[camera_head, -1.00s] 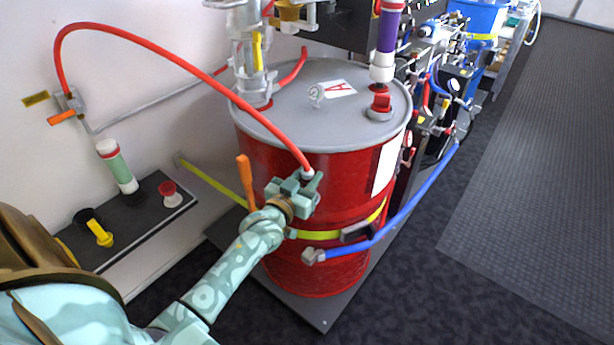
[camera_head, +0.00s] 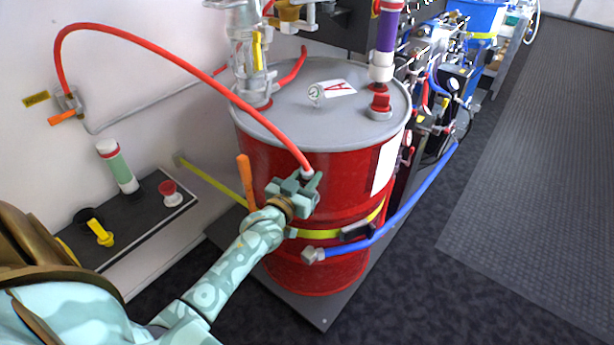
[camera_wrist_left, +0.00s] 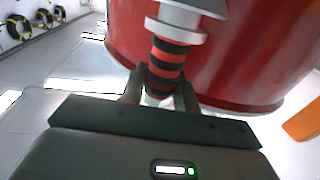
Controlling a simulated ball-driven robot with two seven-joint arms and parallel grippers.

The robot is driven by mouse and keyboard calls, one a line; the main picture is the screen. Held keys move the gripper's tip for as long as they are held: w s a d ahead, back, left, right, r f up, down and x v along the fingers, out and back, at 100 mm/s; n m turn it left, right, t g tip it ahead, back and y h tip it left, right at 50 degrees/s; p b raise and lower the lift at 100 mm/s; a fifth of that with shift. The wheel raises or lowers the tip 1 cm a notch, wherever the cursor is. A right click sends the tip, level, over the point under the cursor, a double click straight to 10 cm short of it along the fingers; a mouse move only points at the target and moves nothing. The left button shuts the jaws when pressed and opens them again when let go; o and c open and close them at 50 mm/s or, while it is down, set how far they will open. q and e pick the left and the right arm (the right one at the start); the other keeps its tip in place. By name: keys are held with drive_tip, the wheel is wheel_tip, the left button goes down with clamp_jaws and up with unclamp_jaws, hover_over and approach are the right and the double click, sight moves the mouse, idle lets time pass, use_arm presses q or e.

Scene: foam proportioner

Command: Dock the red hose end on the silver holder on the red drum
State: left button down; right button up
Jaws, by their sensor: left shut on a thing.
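The red hose (camera_head: 178,62) arcs from the wall valve down to the front of the red drum (camera_head: 340,185). My left gripper (camera_head: 308,184) is shut on the red hose end, just in front of the drum's side; a pale collar (camera_head: 307,173) shows above the fingers. In the left wrist view, the left gripper (camera_wrist_left: 160,90) closes around a red and black banded piece (camera_wrist_left: 167,60), the hose end. A grey collar (camera_wrist_left: 175,30) sits directly above it against the red drum (camera_wrist_left: 240,65); I cannot tell whether it is the silver holder. The right gripper is not in view.
An orange handle (camera_head: 245,180) stands just left of the left gripper. A yellow strap (camera_head: 318,235) rings the drum, and a blue hose (camera_head: 410,205) with a grey end (camera_head: 313,255) crosses low in front. A dark shelf (camera_head: 135,215) is at left. The right floor is clear.

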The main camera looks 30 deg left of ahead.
use_arm(q)
drive_tip(key=shift+f+b, duration=0.3)
drive_tip(key=shift+f, duration=0.2)
drive_tip(key=c, duration=1.3)
unclamp_jaws()
drive_tip(key=shift+s+d+r+p, duration=0.1)
drive_tip(key=shift+s+p, duration=0.7)
drive_tip(key=shift+s, duration=0.55)
drive_tip(key=shift+s+d+r+p, duration=0.1)
drive_tip(key=shift+s+p, duration=0.7)
drive_tip(key=shift+s, duration=0.5)
drive_tip(key=p, duration=0.2)
approach(304, 183)
drive_tip(key=shift+w+f, duration=0.2)
drive_tip(key=shift+w, duration=0.05)
